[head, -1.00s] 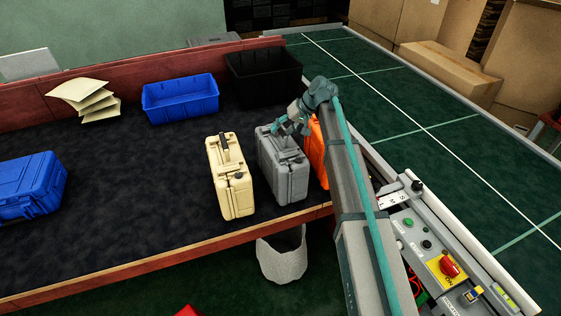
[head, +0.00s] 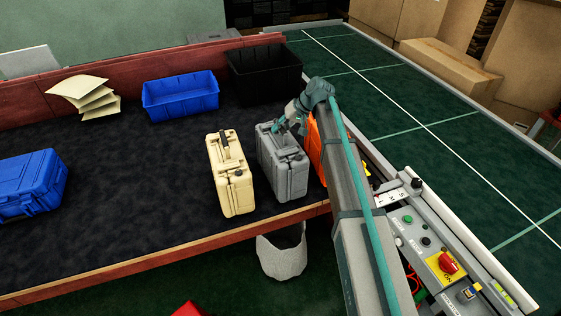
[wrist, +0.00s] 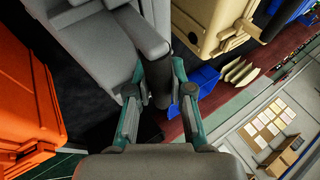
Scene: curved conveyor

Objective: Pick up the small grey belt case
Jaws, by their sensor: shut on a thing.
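The small grey case (head: 284,172) stands upright on the dark table top near its front right edge, between a beige case and an orange case. In the wrist view the grey case (wrist: 95,45) fills the upper left. My gripper (head: 283,127) is at the top of the case. In the wrist view its two fingers (wrist: 160,90) are shut on the case's dark handle, one on each side. My arm hides part of the right side. I cannot tell whether the case is clear of the table.
The beige case (head: 231,180) stands close on the left, and the orange case (head: 315,150) is close on the right, partly behind my arm. Blue (head: 180,105) and black (head: 262,85) bins stand behind. A control panel (head: 430,240) is at right. The table's left middle is clear.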

